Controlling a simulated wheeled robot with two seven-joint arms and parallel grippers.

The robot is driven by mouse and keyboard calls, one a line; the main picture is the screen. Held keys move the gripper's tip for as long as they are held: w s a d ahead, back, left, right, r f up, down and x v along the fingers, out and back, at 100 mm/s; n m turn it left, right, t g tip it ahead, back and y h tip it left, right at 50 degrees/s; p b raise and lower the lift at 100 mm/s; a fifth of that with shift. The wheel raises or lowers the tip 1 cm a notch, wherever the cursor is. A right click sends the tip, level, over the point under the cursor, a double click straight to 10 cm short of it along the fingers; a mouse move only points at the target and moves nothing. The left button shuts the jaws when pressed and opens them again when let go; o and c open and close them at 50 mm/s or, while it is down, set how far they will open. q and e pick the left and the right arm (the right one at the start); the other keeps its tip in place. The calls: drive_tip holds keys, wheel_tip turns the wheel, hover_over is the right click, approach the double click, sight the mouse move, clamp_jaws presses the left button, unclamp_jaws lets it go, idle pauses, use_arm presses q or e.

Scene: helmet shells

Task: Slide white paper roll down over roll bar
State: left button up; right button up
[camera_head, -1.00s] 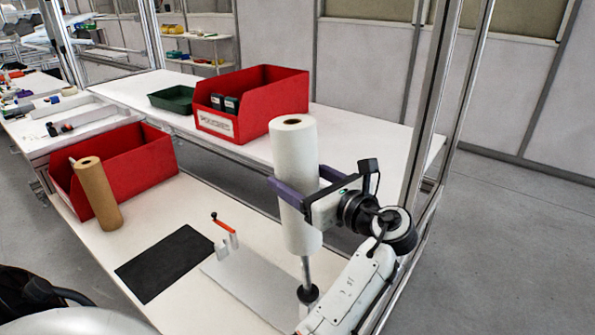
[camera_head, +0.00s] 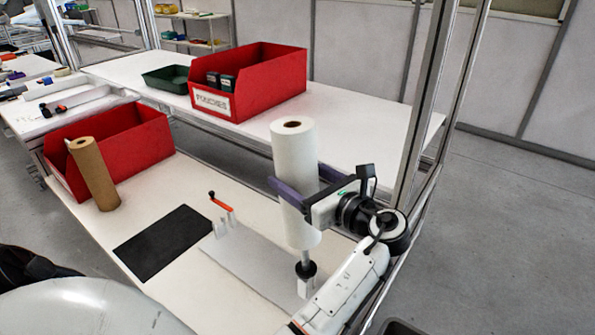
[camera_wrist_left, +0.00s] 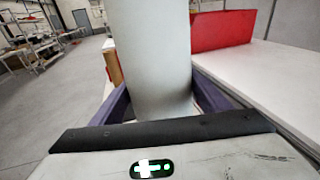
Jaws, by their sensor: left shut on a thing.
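The white paper roll (camera_head: 295,145) stands upright at the right of the near table in the head view. My left gripper (camera_head: 296,176) is shut on it around mid-height, one purple finger on each side. The roll bar (camera_head: 305,256) shows as a short metal length between the roll's lower end and a black collar (camera_head: 306,269) on a white base. The bar appears to run up into the roll; its upper part is hidden. My right gripper is not in view.
A red bin (camera_head: 265,95) and green tray (camera_head: 166,78) stand on the back table.

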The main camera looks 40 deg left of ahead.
use_arm(q)
drive_tip(key=shift+d+f+b, duration=0.2)
drive_tip(key=shift+f+b, duration=0.45)
drive_tip(key=shift+f, duration=1.3)
drive_tip(key=shift+w+d+f+b, duration=0.15)
drive_tip(key=shift+f+b, duration=0.45)
drive_tip(key=shift+f, duration=0.9)
drive_tip(key=shift+s+d+f+b, duration=0.1)
drive_tip(key=shift+f+b, duration=0.45)
drive_tip(key=shift+f, duration=0.9)
